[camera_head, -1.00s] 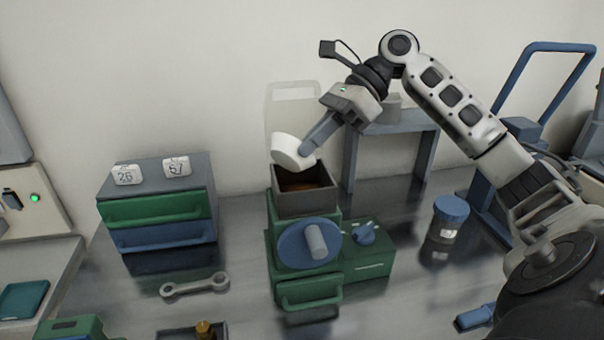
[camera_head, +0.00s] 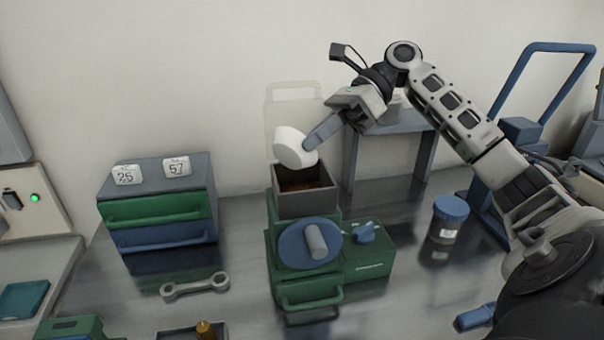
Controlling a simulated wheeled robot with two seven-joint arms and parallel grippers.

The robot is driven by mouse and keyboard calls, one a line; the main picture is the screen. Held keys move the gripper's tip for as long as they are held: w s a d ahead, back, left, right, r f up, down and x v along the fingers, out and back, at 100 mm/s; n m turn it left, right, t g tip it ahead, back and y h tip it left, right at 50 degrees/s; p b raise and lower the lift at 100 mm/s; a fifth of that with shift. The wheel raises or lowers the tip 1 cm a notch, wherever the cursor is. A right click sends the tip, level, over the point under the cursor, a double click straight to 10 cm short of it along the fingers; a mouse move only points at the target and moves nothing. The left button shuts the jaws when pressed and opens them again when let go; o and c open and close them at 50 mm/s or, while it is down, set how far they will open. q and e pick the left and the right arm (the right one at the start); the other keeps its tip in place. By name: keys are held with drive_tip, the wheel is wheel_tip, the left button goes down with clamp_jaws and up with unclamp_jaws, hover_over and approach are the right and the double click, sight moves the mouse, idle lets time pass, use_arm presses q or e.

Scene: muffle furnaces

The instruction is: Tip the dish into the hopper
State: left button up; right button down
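The white dish (camera_head: 291,148) is tilted steeply above the open square hopper (camera_head: 305,201) on top of the green machine. My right gripper (camera_head: 318,138) is shut on the dish's right side and holds it just above the hopper's rim. Dark brown material shows inside the hopper. The inside of the dish faces away, so I cannot see whether anything is left in it. My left gripper is not in view.
A translucent upright panel (camera_head: 285,100) stands behind the hopper. A blue-grey stand (camera_head: 422,150) is behind at the right, and a blue-lidded jar (camera_head: 447,220) stands on the bench. A drawer box (camera_head: 150,210) and a wrench (camera_head: 195,287) lie to the left.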

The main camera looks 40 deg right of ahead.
drive_tip(key=shift+w+d+y, duration=0.1)
drive_tip(key=shift+d+y, duration=0.35)
drive_tip(key=shift+y, duration=0.25)
drive_tip(key=shift+w+d+m+y, duration=0.15)
drive_tip(key=shift+d+m+y, duration=0.3)
drive_tip(key=shift+y, duration=0.25)
drive_tip(key=shift+w+d+f+m+y, duration=0.1)
drive_tip(key=shift+d+m+y, duration=0.15)
drive_tip(key=shift+d+y, duration=0.4)
drive_tip(key=shift+a, duration=0.2)
drive_tip(key=a+h, duration=0.1)
drive_tip(key=h, duration=0.1)
drive_tip(key=a+n+h, duration=0.1)
drive_tip(key=shift+s+a+h, duration=0.15)
drive_tip(key=shift+s+h, duration=0.15)
drive_tip(key=shift+h, duration=0.05)
